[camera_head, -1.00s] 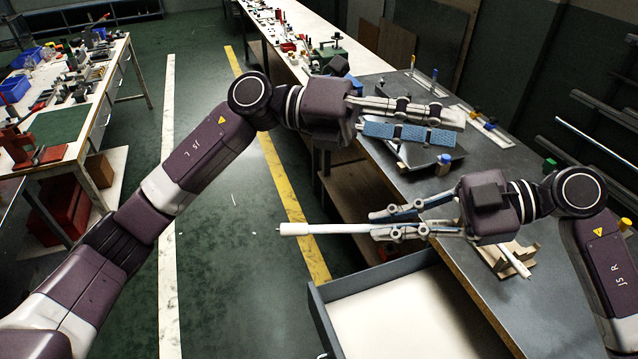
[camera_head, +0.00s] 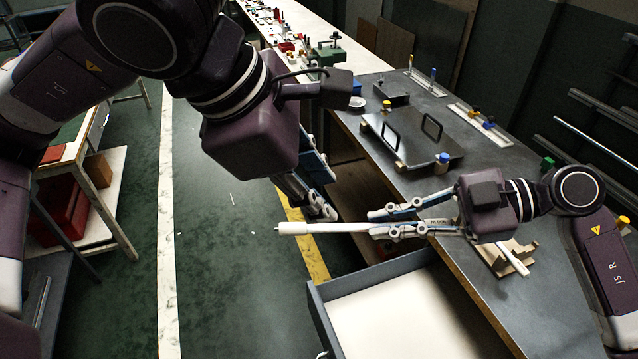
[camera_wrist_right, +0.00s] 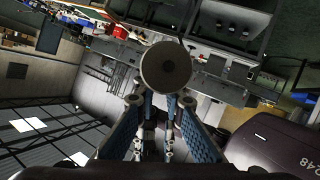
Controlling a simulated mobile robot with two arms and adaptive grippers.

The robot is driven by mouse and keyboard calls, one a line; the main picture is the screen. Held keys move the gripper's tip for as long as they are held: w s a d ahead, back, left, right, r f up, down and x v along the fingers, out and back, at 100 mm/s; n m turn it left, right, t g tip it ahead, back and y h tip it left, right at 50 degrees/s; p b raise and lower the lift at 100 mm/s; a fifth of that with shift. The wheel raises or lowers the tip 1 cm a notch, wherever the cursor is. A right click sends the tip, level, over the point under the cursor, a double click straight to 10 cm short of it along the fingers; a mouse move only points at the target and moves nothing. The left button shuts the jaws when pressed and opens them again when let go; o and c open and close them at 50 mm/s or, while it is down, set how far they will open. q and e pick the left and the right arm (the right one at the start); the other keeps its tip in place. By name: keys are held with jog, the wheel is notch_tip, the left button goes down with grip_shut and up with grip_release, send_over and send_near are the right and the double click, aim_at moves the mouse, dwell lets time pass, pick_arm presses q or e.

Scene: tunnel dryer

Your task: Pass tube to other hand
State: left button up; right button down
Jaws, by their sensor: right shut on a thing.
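A white tube (camera_head: 312,228) lies level in my right gripper (camera_head: 378,222), which is shut on it. Its capped end sticks out to the left, over the floor in the head view. In the right wrist view the tube's round end (camera_wrist_right: 166,67) shows between and beyond the blue-padded fingers. My left gripper (camera_head: 326,212) points down, just above and behind the tube in the head view. A blue pad shows on its inner side and it looks open and empty. I cannot tell if it touches the tube.
An open drawer (camera_head: 318,302) stands below the right gripper. On the grey bench a wooden stand (camera_head: 497,262) carries another white rod (camera_head: 514,257). A dark plate (camera_head: 392,150) with two handles lies behind. The floor at left is clear, beside a table with red boxes.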

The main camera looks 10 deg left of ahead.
aim_at(352, 226)
pick_arm(q)
jog(key=x, duration=1.1)
jog(key=shift+d+f, duration=0.15)
jog(key=shift+c, duration=0.4)
grip_shut()
pick_arm(e)
jog(key=c, duration=1.9)
grip_release()
jog(key=shift+c, duration=0.2)
